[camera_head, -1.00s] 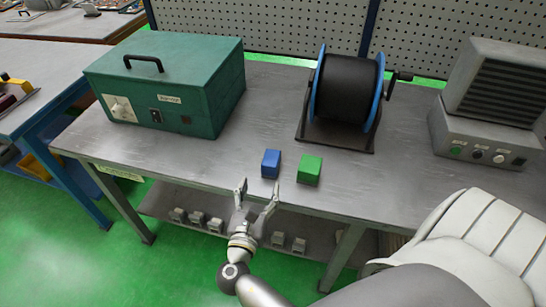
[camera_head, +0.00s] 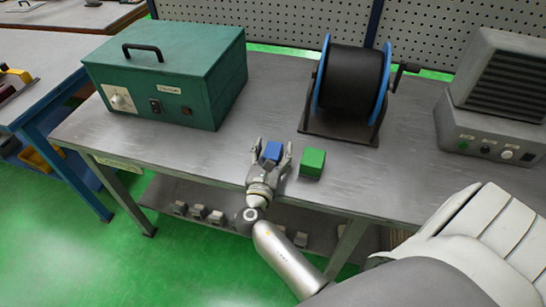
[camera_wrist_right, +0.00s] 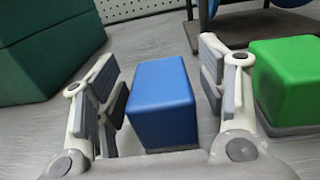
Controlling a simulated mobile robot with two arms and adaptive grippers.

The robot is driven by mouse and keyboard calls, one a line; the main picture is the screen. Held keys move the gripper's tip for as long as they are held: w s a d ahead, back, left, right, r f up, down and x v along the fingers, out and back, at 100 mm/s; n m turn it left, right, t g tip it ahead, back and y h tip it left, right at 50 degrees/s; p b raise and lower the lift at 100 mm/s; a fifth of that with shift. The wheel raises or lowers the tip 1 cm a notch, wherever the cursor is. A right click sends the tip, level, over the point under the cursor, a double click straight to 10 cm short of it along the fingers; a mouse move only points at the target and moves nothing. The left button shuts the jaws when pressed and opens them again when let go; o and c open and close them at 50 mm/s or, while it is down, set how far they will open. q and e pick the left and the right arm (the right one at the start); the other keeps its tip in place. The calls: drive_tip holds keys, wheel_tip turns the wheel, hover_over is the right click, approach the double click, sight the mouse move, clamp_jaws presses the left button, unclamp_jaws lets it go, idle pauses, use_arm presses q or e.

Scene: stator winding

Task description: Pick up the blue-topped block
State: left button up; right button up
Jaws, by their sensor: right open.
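The blue-topped block (camera_head: 271,152) sits on the grey workbench near its front edge. In the right wrist view the blue-topped block (camera_wrist_right: 163,103) stands between the two open fingers, with a gap on each side. My right gripper (camera_head: 272,148) is open around the block and holds nothing. In the wrist view the right gripper (camera_wrist_right: 165,85) has its right finger between the blue block and the green block. My left gripper is not in view.
A green block (camera_head: 312,162) stands just right of the right finger; it also shows in the wrist view (camera_wrist_right: 288,80). A green metal box (camera_head: 170,80) is at the back left. A black cable spool (camera_head: 350,85) stands behind the blocks. A grey device (camera_head: 490,135) is at the right.

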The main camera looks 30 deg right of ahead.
drive_tip(key=shift+c, duration=0.5)
drive_tip(key=c, duration=1.2)
drive_tip(key=shift+r, duration=0.15)
